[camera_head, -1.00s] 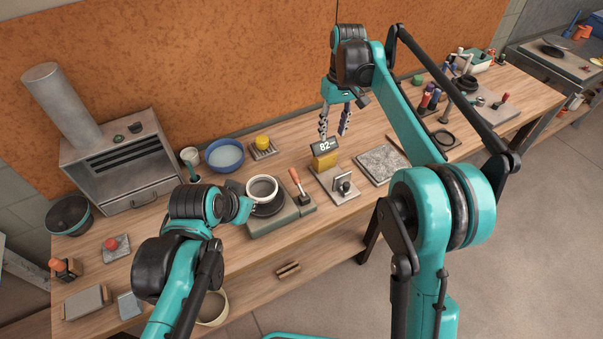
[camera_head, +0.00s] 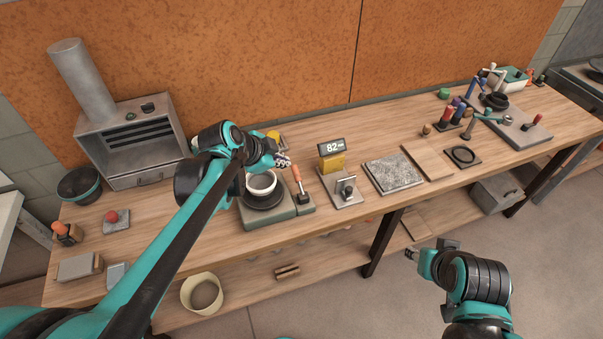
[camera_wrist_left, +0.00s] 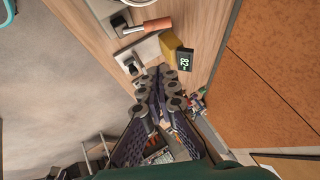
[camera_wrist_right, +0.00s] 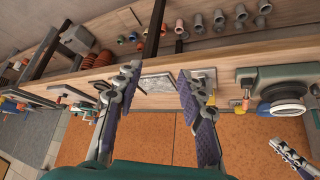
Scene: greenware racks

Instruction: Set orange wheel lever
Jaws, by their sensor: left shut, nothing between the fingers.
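The wheel (camera_head: 263,198) is a dark disc with a white ring-shaped pot (camera_head: 261,183) on it, on a grey-green base (camera_head: 268,220). The lever (camera_head: 297,174) with its orange handle stands upright from a block at the wheel's right; the handle also shows in the left wrist view (camera_wrist_left: 157,25). My left gripper (camera_head: 285,161) is shut and empty, above the bench just left of and behind the handle, seemingly apart from it. My right gripper (camera_wrist_right: 160,80) is open and empty; in the head view its arm is at lower right, in front of the bench.
A metal kiln (camera_head: 128,145) stands at left. The floor in front is clear.

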